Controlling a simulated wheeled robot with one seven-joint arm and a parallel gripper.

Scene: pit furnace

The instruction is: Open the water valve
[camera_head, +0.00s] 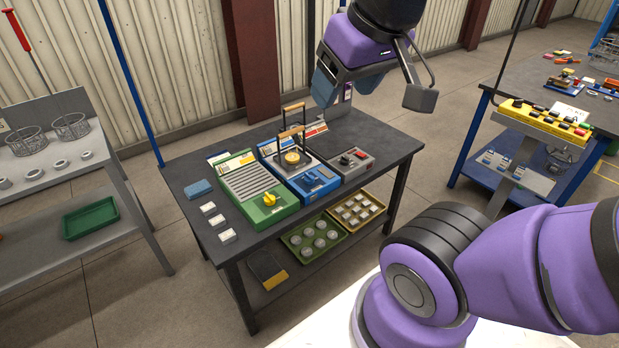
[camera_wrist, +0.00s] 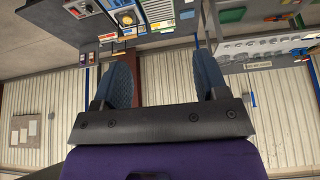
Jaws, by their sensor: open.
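On the dark table, a green unit (camera_head: 285,212) with a ribbed top carries a yellow knob (camera_head: 269,199) near its front. Beside it, a blue unit (camera_head: 325,185) carries a round yellow piece (camera_head: 292,157) below an upright wooden-handled frame (camera_head: 293,120). No readable label tells which is the water valve. My gripper (camera_head: 346,92) hangs above the back right of the table, apart from both units. In the wrist view, its two blue fingers stand apart with nothing between them (camera_wrist: 163,75). Part of the units shows at that view's top edge.
A grey box (camera_head: 354,161) with red buttons sits right of the blue unit. Small white blocks (camera_head: 217,220) and a blue block (camera_head: 198,189) lie at the table's left. A cluttered bench (camera_head: 545,105) stands right, and a grey shelf (camera_head: 60,180) left.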

